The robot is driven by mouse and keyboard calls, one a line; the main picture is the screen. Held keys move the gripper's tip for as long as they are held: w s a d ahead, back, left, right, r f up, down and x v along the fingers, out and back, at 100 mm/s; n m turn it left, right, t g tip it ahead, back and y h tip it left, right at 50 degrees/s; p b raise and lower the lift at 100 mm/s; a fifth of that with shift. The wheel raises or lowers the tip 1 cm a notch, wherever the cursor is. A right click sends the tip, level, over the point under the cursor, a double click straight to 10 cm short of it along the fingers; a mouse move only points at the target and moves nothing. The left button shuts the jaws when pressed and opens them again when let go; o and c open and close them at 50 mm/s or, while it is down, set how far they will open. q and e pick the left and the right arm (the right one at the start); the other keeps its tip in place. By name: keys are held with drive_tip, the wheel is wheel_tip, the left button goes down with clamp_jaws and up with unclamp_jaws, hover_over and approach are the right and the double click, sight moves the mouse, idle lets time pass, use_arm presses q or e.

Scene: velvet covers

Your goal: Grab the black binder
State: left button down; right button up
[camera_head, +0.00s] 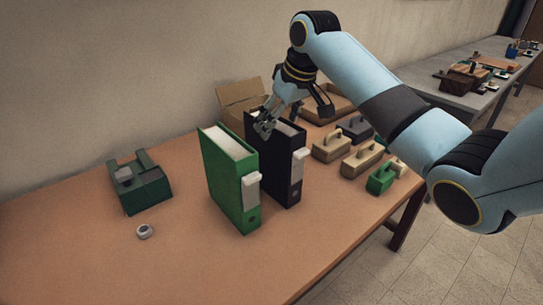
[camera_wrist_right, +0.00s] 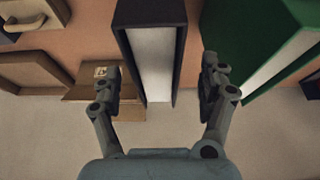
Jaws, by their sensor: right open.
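The black binder (camera_head: 284,165) stands upright on the table, just right of the green binder (camera_head: 228,180), with a narrow gap between them. My right gripper (camera_head: 292,114) is above the black binder's top in the head view. In the right wrist view my right gripper (camera_wrist_right: 161,85) is open, with one finger on each side of the black binder (camera_wrist_right: 152,38). I cannot tell whether the fingers touch it. The green binder (camera_wrist_right: 258,30) is at the right there. My left gripper does not show in these views.
The orange-brown table (camera_head: 130,255) is clear at the front left. A dark green tape dispenser (camera_head: 140,187) and a small roll (camera_head: 144,231) lie at the left. Several handled blocks (camera_head: 361,160) stand at the right. A cardboard box (camera_head: 240,100) is behind the binders.

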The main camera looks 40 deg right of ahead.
sight(273, 158)
drive_tip(key=shift+w+f, duration=0.15)
drive_tip(key=shift+f, duration=0.2)
drive_tip(key=shift+w+f, duration=0.25)
drive_tip(key=shift+f, duration=0.1)
drive_tip(key=x, duration=0.4)
drive_tip(key=shift+w+d+f, duration=0.15)
drive_tip(key=shift+w+f, duration=0.05)
drive_tip(key=shift+f, duration=0.05)
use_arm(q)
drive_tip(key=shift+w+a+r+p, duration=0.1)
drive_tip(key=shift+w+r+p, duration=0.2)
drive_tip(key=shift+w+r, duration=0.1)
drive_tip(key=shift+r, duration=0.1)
use_arm(e)
drive_tip(key=shift+f, duration=0.15)
drive_tip(key=shift+c, duration=0.3)
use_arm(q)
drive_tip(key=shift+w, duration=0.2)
use_arm(e)
clamp_jaws()
